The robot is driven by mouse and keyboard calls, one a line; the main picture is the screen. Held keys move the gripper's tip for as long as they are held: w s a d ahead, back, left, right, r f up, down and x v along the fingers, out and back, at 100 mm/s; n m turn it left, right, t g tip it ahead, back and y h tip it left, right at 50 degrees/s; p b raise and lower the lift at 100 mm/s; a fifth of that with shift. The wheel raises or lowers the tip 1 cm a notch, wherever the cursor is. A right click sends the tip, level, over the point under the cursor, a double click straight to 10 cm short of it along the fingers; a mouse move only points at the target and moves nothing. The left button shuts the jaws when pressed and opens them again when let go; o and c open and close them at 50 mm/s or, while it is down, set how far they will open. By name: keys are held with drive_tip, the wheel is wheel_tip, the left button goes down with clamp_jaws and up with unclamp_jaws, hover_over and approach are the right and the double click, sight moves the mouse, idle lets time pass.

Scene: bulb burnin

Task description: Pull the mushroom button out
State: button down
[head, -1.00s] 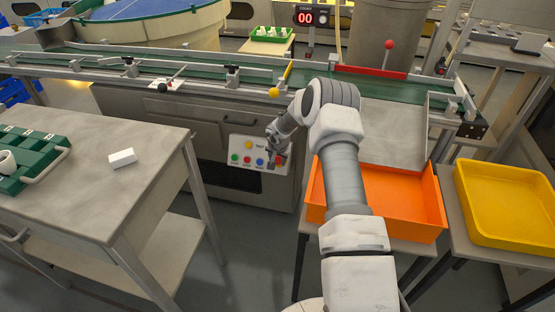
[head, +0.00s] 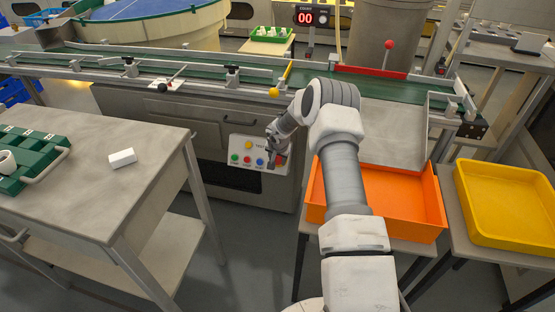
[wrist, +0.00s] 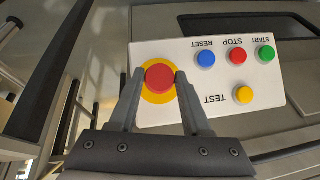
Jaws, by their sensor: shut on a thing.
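The red mushroom button (wrist: 159,76) sits on a yellow disc at one end of the white control panel (wrist: 190,30) in the wrist view. My gripper (wrist: 157,80) is shut on the button, with one finger on each side of its red head. In the head view, my gripper (head: 275,158) is at the right end of the panel (head: 238,141) on the machine's front, and it mostly hides the button there. How far out the button stands cannot be told.
The panel also carries a blue RESET button (wrist: 206,58), a red STOP button (wrist: 238,56), a green START button (wrist: 266,54) and a yellow TEST button (wrist: 242,95). An orange bin (head: 424,208) is right of the panel. A grey table (head: 75,190) stands at left.

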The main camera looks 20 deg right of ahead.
drive_tip(key=shift+s+a+r+p, duration=0.2)
drive_tip(key=shift+r+p, duration=0.15)
drive_tip(key=shift+p, duration=0.55)
drive_tip(key=shift+s+p, duration=0.2)
drive_tip(key=shift+p, duration=0.3)
drive_tip(key=shift+a, duration=0.1)
drive_tip(key=shift+f, duration=0.1)
drive_tip(key=shift+c, duration=1.7)
unclamp_jaws()
drive_tip(key=p+v, duration=0.6)
drive_tip(key=v, duration=1.1)
drive_tip(key=shift+r+p, duration=0.3)
drive_tip(key=shift+p, duration=0.1)
